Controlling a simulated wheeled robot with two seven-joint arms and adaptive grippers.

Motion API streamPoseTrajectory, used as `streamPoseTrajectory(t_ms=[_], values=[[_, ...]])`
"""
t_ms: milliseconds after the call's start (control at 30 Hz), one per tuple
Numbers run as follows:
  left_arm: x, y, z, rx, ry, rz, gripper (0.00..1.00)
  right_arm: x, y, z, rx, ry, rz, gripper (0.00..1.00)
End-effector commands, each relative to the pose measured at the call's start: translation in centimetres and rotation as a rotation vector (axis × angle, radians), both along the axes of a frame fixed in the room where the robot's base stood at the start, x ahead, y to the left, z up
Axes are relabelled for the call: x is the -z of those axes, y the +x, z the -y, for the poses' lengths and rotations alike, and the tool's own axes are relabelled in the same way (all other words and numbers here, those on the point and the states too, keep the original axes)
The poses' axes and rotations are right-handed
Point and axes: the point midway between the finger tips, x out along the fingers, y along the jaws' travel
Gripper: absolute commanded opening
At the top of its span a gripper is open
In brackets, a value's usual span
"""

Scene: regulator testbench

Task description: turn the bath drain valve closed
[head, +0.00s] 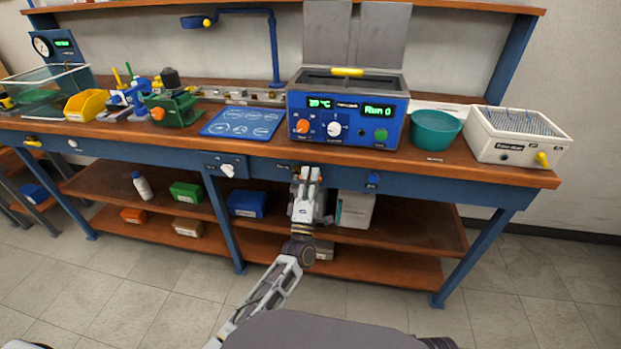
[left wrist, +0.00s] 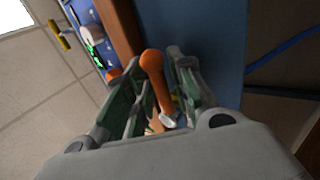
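The bath (head: 347,105) is a blue and steel unit with two raised lids, lit displays and several knobs, standing mid-bench. In the left wrist view, an orange lever (left wrist: 153,65) with a rounded end, which looks like the drain valve handle, stands out by the bench's blue front panel. In the head view it is hidden behind my left gripper (head: 309,174), which is at the panel just below the bath. My left gripper's green-padded fingers (left wrist: 160,88) are apart, with the lever between them. I cannot tell whether either finger touches it. My right gripper is not in view.
A blue mat (head: 243,122) lies left of the bath. A teal bowl (head: 435,130) and a white box with a yellow tap (head: 518,138) stand to its right. The bench's front edge (head: 430,188) and lower shelf (head: 405,222) are near my left arm. The floor in front is clear.

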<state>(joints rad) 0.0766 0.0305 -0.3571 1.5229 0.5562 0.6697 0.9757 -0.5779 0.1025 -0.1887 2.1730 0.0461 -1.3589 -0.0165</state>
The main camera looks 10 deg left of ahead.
Motion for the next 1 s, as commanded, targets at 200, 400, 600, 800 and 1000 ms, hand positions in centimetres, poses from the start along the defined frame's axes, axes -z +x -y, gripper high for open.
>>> streamPoseTrajectory(t_ms=[200,400,600,800,1000], values=[[0.0,-0.1,0.0,0.000,0.001,0.000,0.24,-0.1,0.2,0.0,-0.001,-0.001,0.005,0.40],[0.7,-0.9,0.0,0.001,0.002,-0.001,0.24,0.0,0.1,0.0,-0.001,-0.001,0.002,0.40],[1.8,-2.6,0.0,0.000,0.001,-0.002,0.24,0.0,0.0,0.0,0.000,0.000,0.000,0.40],[3.0,-4.5,0.0,0.000,0.001,-0.001,0.24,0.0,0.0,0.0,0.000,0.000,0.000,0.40],[3.9,-5.8,0.1,0.000,0.001,0.000,0.24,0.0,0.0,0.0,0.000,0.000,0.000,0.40]])
